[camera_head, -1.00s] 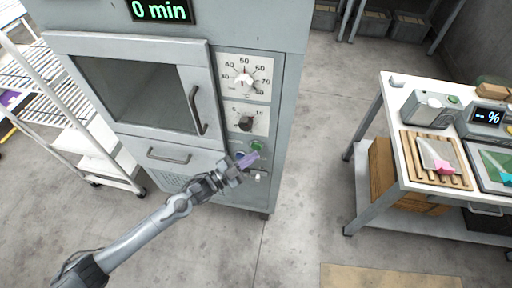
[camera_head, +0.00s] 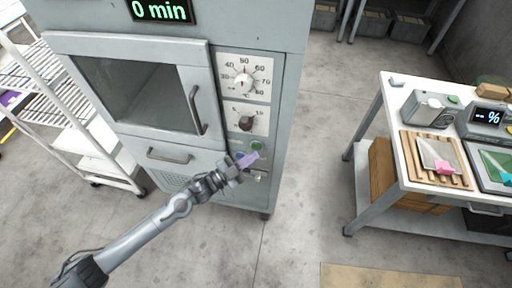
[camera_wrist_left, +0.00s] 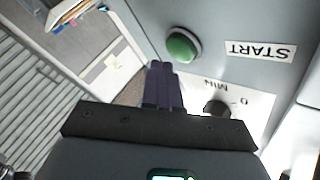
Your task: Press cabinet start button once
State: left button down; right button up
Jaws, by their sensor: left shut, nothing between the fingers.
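The grey cabinet (camera_head: 140,30) stands at the upper left, its door closed. Its green start button (camera_head: 257,146) is on the right-hand panel, below two dials. In the left wrist view the round green button (camera_wrist_left: 183,46) sits beside a START label (camera_wrist_left: 260,50) that appears upside down. My left gripper (camera_head: 249,159) is shut and empty, with its purple fingertips close to the panel, just below and left of the button. In the left wrist view the closed fingertips (camera_wrist_left: 161,66) show just short of the button in the picture; I cannot tell the depth gap. My right gripper is out of view.
A dial (camera_head: 245,122) sits above the button, with a temperature dial (camera_head: 244,83) above that. The display (camera_head: 160,11) reads "0 min". A white wire rack (camera_head: 70,120) is at the left, and a table (camera_head: 395,110) with instruments at the right.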

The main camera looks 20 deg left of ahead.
pick_arm(q)
jog(key=shift+w, duration=0.15)
jog(key=shift+w, duration=0.3)
dwell(0.3)
jog(key=shift+w+a+b, duration=0.15)
jog(key=shift+w+b, duration=0.3)
jog(key=shift+w, duration=0.05)
dwell(0.8)
jog(key=shift+s, duration=0.15)
jog(key=shift+s+p, duration=0.7)
jog(key=shift+s, duration=0.1)
